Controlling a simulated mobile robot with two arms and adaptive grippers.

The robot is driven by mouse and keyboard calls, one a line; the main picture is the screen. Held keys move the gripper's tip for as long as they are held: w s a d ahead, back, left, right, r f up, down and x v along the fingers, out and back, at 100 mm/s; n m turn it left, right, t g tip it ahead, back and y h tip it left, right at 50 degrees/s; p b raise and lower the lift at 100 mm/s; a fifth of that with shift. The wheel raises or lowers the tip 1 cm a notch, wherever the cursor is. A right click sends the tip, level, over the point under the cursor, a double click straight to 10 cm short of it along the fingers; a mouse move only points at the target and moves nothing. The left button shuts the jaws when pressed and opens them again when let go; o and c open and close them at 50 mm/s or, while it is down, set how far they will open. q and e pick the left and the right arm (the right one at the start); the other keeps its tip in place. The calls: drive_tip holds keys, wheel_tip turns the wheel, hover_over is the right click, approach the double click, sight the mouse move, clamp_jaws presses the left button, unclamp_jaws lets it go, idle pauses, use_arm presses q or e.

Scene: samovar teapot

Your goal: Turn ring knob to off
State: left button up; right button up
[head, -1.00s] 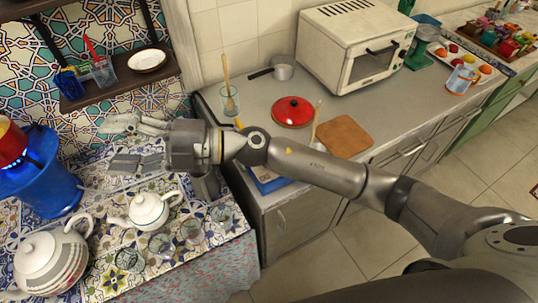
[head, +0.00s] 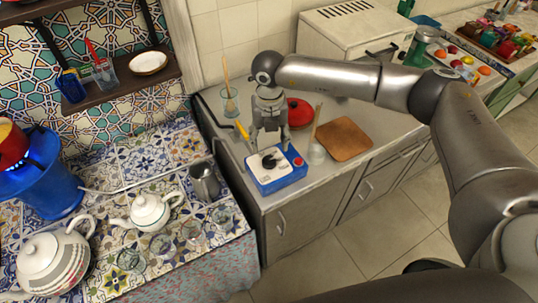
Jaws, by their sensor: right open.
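A blue box (head: 280,182) with a pale top sits at the near left corner of the grey counter. A black knob (head: 268,162) is on its top, and a small red button (head: 298,161) is to the right. I cannot tell for sure which is the ring knob; the black one is my best match. My right gripper (head: 270,146) points down just above the black knob, its two fingers apart and open. It seems to hold nothing; contact with the knob cannot be told. My left gripper is not in view.
A red lid (head: 300,112), a wooden board (head: 344,138), a glass with a spoon (head: 229,101) and a metal jug (head: 204,181) stand near the box.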

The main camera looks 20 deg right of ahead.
sight(269, 160)
wheel_tip(269, 160, down, 8)
drive_tip(key=shift+p, duration=1.05)
drive_tip(key=c, duration=1.1)
drive_tip(key=shift+o, duration=0.2)
